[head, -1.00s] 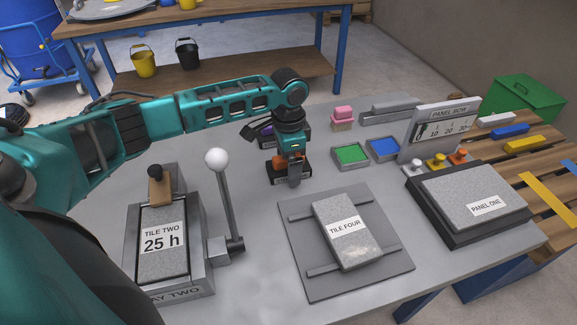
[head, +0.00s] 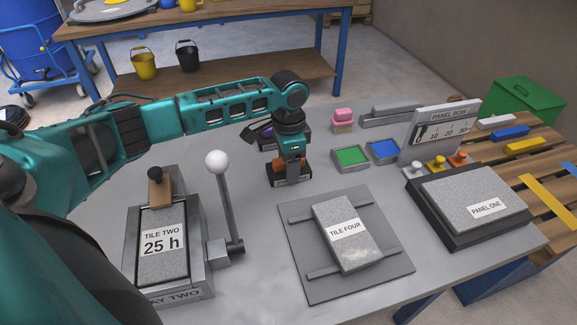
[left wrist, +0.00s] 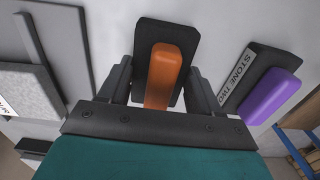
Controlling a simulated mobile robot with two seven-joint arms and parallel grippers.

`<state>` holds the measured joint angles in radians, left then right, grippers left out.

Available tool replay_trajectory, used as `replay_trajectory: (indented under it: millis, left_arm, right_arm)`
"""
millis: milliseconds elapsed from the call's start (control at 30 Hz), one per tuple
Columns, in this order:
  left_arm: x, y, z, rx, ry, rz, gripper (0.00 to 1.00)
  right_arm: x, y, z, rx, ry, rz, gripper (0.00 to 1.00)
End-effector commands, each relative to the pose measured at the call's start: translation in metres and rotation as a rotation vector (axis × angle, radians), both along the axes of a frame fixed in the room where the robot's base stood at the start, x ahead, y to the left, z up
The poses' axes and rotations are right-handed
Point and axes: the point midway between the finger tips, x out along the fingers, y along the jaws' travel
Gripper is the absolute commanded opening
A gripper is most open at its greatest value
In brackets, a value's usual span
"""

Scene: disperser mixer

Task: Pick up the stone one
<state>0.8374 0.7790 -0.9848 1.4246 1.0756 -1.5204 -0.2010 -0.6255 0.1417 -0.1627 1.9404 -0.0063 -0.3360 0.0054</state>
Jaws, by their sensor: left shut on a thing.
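The orange stone (head: 279,164) sits on a dark base whose front label is too small to read in the head view. My left gripper (head: 289,160) reaches down over it from above. In the left wrist view the orange stone (left wrist: 166,72) stands between the two fingers of my left gripper (left wrist: 160,88), which is shut on it. A purple stone (left wrist: 270,95) on a dark holder labelled STONE TWO is just to the right there. Its holder is partly hidden behind my gripper in the head view. My right gripper is not in view.
Tile four (head: 343,232) lies on a grey plate in front. Green (head: 350,156) and blue (head: 383,150) pads, a pink stamp (head: 343,117) and panel one (head: 475,198) are to the right.

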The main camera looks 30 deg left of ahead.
Motion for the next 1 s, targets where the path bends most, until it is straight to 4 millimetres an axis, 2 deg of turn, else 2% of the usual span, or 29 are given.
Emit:
replay_trajectory:
  millis: [167, 267, 700, 833, 1000]
  left_arm:
    - [0.001, 0.000, 0.009, -0.001, -0.004, 0.000, 0.21]
    - [0.001, 0.000, 0.025, -0.002, -0.005, 0.000, 0.21]
    - [0.002, 0.000, 0.146, -0.002, -0.007, 0.001, 0.21]
    - [0.001, 0.000, 0.173, -0.002, -0.006, 0.000, 0.21]
    - [0.001, 0.000, 0.194, -0.002, -0.004, 0.000, 0.21]
  right_arm:
    - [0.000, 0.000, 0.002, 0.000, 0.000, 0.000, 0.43]
    - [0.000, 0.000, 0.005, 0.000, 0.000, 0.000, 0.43]
    - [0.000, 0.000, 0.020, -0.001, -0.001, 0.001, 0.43]
    - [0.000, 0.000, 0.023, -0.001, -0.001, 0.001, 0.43]
    - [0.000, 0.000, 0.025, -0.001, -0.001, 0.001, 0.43]
